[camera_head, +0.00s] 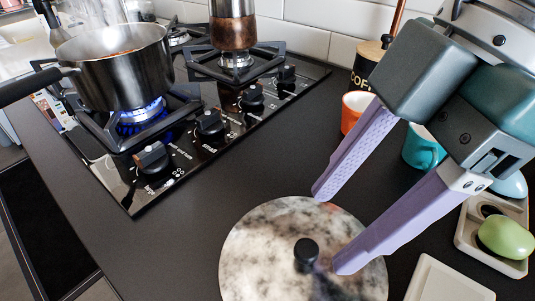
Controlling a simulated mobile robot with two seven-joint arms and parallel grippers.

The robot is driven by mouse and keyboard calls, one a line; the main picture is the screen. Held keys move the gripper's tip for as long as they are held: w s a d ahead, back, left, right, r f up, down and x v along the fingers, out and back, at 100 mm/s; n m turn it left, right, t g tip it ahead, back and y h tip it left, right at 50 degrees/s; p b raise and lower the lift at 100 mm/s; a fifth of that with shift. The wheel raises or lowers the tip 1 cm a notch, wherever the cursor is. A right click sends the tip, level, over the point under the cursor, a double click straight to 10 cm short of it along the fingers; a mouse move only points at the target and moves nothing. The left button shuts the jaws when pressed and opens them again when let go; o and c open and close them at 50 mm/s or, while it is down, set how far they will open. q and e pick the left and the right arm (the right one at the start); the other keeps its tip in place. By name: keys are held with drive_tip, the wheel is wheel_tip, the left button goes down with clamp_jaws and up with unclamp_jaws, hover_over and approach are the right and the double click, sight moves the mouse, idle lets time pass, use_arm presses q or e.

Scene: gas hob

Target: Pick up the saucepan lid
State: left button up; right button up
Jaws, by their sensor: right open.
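The saucepan lid (262,242) is a round disc with a mottled grey-white, marble-like look and a black knob (306,252) near its middle. It lies on the dark worktop at the bottom centre, its lower edge cut off by the frame. My right gripper (332,232) comes in from the upper right with two purple fingers spread apart. The fingertips are over the lid's upper right part, to the right of and above the knob, with nothing between them. The saucepan (120,72) sits on the lit front-left burner. My left gripper is not in view.
The black gas hob (170,140) has several knobs along its front edge. A moka pot (232,25) stands on another burner. An orange cup (355,108), a teal cup (422,148), a coffee jar (368,62) and a tray with a green oval thing (505,238) are on the right.

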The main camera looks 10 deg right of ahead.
sight(310, 247)
drive_tip(key=b+x, duration=0.2)
drive_tip(key=x, duration=0.3)
drive_tip(key=shift+d+f, duration=0.15)
drive_tip(key=shift+f, duration=0.1)
drive_tip(key=shift+c, duration=0.2)
clamp_jaws()
idle(0.9)
